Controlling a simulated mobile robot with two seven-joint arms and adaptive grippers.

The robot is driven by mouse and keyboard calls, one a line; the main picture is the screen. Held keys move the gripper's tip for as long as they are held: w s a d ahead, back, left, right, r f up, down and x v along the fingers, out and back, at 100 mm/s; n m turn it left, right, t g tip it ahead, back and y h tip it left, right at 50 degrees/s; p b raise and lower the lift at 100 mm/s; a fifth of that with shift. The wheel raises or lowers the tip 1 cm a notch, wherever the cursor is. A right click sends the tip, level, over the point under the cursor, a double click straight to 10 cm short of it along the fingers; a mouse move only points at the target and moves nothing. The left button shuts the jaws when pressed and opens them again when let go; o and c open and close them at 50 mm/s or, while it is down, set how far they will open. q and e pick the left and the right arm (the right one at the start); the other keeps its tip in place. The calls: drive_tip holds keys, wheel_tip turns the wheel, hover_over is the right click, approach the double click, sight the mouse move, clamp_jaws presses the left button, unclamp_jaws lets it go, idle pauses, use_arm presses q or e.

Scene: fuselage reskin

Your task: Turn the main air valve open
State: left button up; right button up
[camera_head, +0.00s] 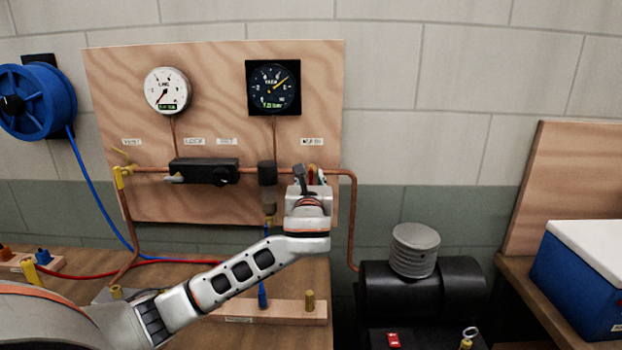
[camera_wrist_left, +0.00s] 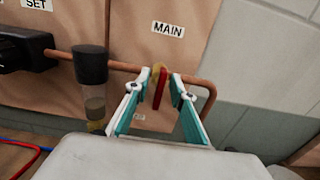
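The main air valve has a red lever handle (camera_wrist_left: 161,88) and a brass body, and sits on the copper pipe below the MAIN label (camera_wrist_left: 168,29). In the wrist view the lever hangs down, across the pipe. My left gripper (camera_wrist_left: 160,77) has its fingers on either side of the lever, with a small gap visible at each side; it looks open. In the head view my left gripper (camera_head: 310,177) is in front of the valve and hides most of it; a bit of red shows between the fingers. My right gripper is not in view.
A dark-topped filter bowl (camera_wrist_left: 91,75) hangs from the pipe just left of the gripper. A black regulator (camera_head: 204,171) is further left. Two gauges, white (camera_head: 167,91) and black (camera_head: 273,86), are above on the plywood board. A black compressor (camera_head: 445,285) stands at lower right.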

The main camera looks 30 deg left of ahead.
use_arm(q)
drive_tip(key=shift+c, duration=0.5)
clamp_jaws()
